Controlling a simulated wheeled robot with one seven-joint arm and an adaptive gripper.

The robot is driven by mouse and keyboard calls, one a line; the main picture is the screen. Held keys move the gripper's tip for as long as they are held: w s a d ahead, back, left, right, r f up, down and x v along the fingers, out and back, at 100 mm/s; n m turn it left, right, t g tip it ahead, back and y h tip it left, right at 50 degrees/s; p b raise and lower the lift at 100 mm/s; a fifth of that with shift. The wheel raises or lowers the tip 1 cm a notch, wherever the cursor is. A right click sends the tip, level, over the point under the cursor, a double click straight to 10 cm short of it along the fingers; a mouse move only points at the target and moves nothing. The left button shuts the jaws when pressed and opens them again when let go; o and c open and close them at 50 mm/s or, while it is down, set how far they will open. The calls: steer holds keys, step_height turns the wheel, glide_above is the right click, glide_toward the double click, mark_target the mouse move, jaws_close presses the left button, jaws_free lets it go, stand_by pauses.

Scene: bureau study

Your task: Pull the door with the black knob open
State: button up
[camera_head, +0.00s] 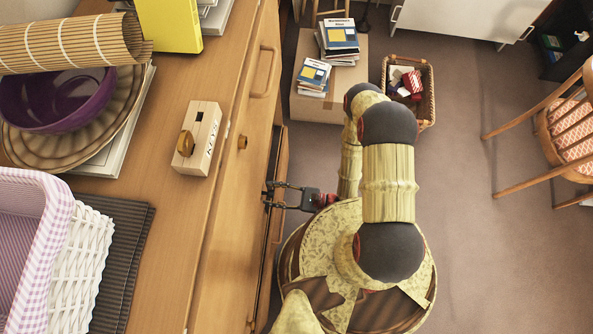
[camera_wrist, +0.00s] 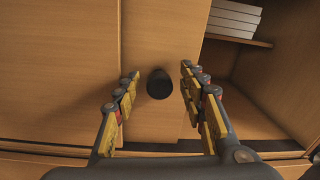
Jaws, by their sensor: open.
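The black knob (camera_wrist: 160,84) sticks out from a light wooden door (camera_wrist: 160,40) in the wrist view. My gripper (camera_wrist: 160,71) is open, with one finger on each side of the knob and a visible gap to both. To the right of the door's edge, an open compartment (camera_wrist: 250,95) of the bureau shows its inside. In the head view my gripper (camera_head: 268,194) is low at the front of the wooden bureau (camera_head: 185,235). The knob is hidden there. I cannot tell how far the door stands from its frame.
White books or papers (camera_wrist: 233,18) lie on a shelf in the compartment. A cardboard box (camera_head: 318,108) with booklets and a wicker basket (camera_head: 427,98) stand on the floor beyond my arm. A wooden chair (camera_head: 560,125) is at right. Floor between is clear.

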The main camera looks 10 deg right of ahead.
steer(key=v, duration=1.1)
steer(key=shift+s+d, duration=0.15)
steer(key=shift+d, duration=0.15)
stand_by(0.5)
steer(key=w+d+r+n+g+h, duration=0.25)
steer(key=r+n, duration=0.25)
steer(key=r, duration=0.4)
steer(key=w+d+r+n+g+h, duration=0.2)
steer(key=w+d+r+n+g, duration=0.15)
steer(key=r, duration=0.45)
steer(key=w+d+r+n+g+h, duration=0.25)
steer(key=r+n+g, duration=0.2)
steer(key=r, duration=0.45)
steer(key=s+r+n+t+h, duration=0.2)
steer(key=r+t+h, duration=0.1)
steer(key=r, duration=0.6)
steer(key=s+r+n+t+h, duration=0.2)
steer(key=r+n+t+h, duration=0.1)
steer(key=r, duration=0.7)
steer(key=s+r+n+t+h, duration=0.2)
steer(key=r+n+t+h, duration=0.1)
steer(key=r, duration=0.7)
steer(key=shift+s+r+h, duration=0.25)
steer(key=shift+s+h, duration=0.05)
